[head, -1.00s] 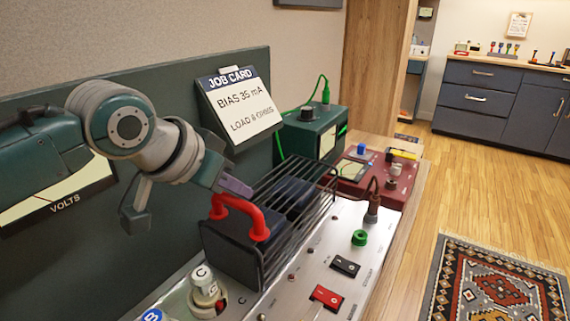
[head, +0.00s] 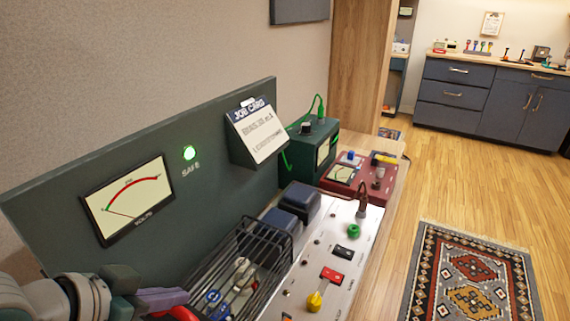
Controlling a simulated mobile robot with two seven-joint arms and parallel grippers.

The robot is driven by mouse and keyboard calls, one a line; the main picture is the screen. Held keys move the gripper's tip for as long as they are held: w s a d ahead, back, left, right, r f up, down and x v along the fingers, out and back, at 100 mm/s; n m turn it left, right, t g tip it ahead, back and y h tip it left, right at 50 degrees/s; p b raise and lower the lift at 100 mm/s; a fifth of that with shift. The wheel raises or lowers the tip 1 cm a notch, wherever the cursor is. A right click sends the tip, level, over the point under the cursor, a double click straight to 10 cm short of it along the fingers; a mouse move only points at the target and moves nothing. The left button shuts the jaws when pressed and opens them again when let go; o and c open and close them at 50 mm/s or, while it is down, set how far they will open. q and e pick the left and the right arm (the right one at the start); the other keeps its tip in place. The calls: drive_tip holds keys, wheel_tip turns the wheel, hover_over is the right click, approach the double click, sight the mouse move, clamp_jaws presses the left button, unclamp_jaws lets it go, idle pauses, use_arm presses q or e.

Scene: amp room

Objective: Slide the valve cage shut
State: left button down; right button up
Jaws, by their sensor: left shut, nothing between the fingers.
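The valve cage (head: 262,236), a frame of dark wire bars, sits at the near end of the metal amp chassis (head: 318,262). Its bars stand over a pale valve (head: 241,272) and a blue-topped part (head: 213,298). Part of its red handle (head: 183,313) shows at the bottom edge; the rest is cut off. My left gripper (head: 172,298) is shut with nothing between its fingers, at the lower left just by the handle. I cannot tell whether it touches the handle. My right gripper is not in view.
Two dark blue boxes (head: 300,199) stand uncovered behind the cage. A green lamp (head: 189,153) marked SAFE glows on the back panel, beside a volts meter (head: 128,200). A green instrument (head: 312,150) and a red one (head: 345,176) stand farther back. The floor at right is clear except a rug.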

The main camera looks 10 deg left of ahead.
use_arm(q)
drive_tip(key=s, duration=0.1)
drive_tip(key=s+a+p, duration=0.1)
drive_tip(key=s, duration=0.2)
drive_tip(key=shift+a, duration=0.25)
idle(0.3)
